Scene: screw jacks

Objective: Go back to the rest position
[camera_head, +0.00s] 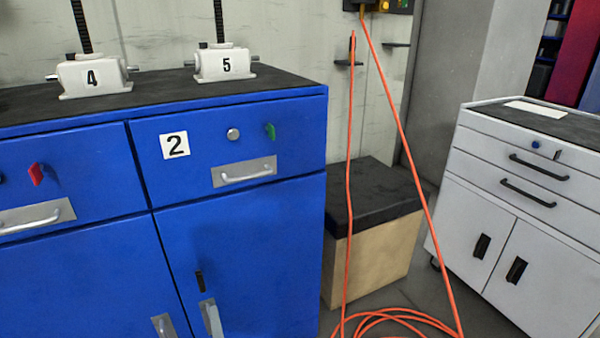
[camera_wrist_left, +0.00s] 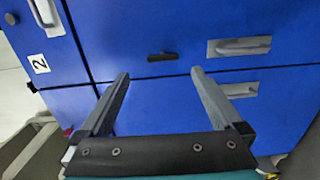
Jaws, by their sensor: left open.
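My left gripper (camera_wrist_left: 161,74) shows in the left wrist view with its two grey fingers spread apart and nothing between them. It points at the front of the blue cabinet (camera_wrist_left: 160,105), apart from it as far as I can tell. In the head view neither gripper is visible. Screw jack 4 (camera_head: 93,76) and screw jack 5 (camera_head: 225,64) stand upright on the dark top of the blue cabinet (camera_head: 245,240).
The cabinet has drawer handles (camera_head: 245,173) and a label 2 (camera_head: 175,146). An orange hose (camera_head: 400,135) hangs down and coils on the floor. A wooden box with a black top (camera_head: 372,195) and a white cabinet (camera_head: 525,225) stand at the right, with some floor between.

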